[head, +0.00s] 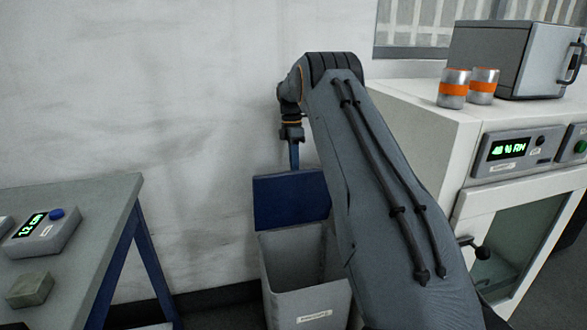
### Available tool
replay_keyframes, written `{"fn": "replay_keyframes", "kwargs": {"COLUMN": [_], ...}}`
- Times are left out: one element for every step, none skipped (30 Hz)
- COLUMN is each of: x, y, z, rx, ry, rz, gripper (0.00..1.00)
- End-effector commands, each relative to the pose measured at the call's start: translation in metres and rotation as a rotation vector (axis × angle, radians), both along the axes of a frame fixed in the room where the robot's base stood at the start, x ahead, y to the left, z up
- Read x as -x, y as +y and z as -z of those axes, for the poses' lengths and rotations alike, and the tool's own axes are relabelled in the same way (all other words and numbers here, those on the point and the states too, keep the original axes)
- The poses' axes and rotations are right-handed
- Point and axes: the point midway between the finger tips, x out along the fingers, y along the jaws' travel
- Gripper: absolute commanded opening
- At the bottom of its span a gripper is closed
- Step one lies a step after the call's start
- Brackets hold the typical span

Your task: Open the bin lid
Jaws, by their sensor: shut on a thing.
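The grey bin (300,262) stands on the floor against the wall, between the table and the white cabinet. Its blue lid (288,202) stands raised at the back of the bin, and the bin's mouth is uncovered. My gripper (292,141) is above the lid, shut on the blue tab (294,156) that rises from the lid's upper edge. The fingertips are small in this view. My arm covers the right side of the bin and part of the lid's right edge.
A grey-topped table (95,215) with blue legs is at left, holding a display device (42,236) and a small grey block (31,289). The white cabinet (420,120) at right carries two orange-banded cans and a grey box (505,58).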

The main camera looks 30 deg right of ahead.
Motion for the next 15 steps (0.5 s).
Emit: {"fn": "replay_keyframes", "kwargs": {"x": [0.0023,0.0023,0.0023,0.0023,0.0023,0.0023,0.0023,0.0023,0.0023,0.0022,0.002,0.0019,0.0018,0.0017,0.0017], "y": [0.0004,0.0004,0.0004,0.0004,0.0003,0.0003,0.0002,0.0002,0.0002,0.0001,-0.0001,-0.0003,-0.0006,-0.0008,-0.001], "z": [0.0086,0.0087,0.0087,0.0087,0.0088,0.0088,0.0089,0.0089,0.0087,0.0082,0.0076,0.0067,0.0061,0.0056,0.0052], "rx": [-0.002,-0.003,-0.003,-0.003,-0.003,-0.003,-0.003,-0.003,-0.004,-0.004,-0.004,-0.003,-0.003,-0.003,-0.003], "ry": [0.01,0.01,0.01,0.01,0.01,0.01,0.01,0.01,0.009,0.008,0.007,0.006,0.007,0.006,0.006], "rz": [-0.002,-0.001,-0.001,-0.001,-0.001,-0.001,-0.001,-0.001,-0.001,0.0,0.0,0.0,0.001,0.001,0.001], "gripper": [0.0,0.0,0.0,0.0,0.0,0.0,0.0,0.11,0.17,0.23,0.28,0.28,0.28,0.28,0.28]}}
